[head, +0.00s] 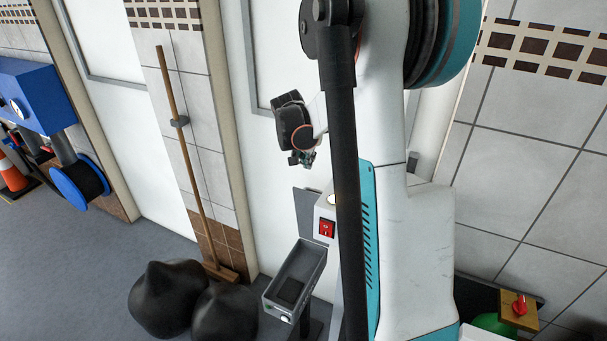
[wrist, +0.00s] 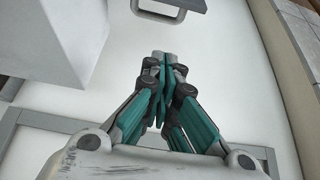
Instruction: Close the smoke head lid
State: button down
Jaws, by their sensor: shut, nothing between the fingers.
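A grey open-topped box (head: 295,270) stands low in the middle of the head view, with a dark inside. A flat grey panel (head: 307,212) stands up behind it, next to a white housing with a red switch (head: 327,229); it looks like the raised lid, but its hinge is not clear. My gripper (head: 302,161) is above this panel, apart from it. In the wrist view my gripper (wrist: 162,60) is shut and empty. Beyond its tips, at the top edge, is a grey slab (wrist: 187,4) with a loop handle (wrist: 150,12); most of it is cut off.
Black bags (head: 170,297) lie on the floor left of the box. A wooden broom (head: 184,150) leans on the tiled wall. A blue machine (head: 35,95) is at far left. A white door (head: 253,150) is behind my gripper. My arm hides part of the housing.

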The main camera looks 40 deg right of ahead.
jog(key=b+x, duration=0.1)
jog(key=x, duration=0.9)
jog(key=shift+b, duration=0.4)
jog(key=a, duration=0.1)
jog(key=s+a, duration=0.1)
jog(key=a, duration=0.1)
jog(key=shift+s+a+f, duration=0.3)
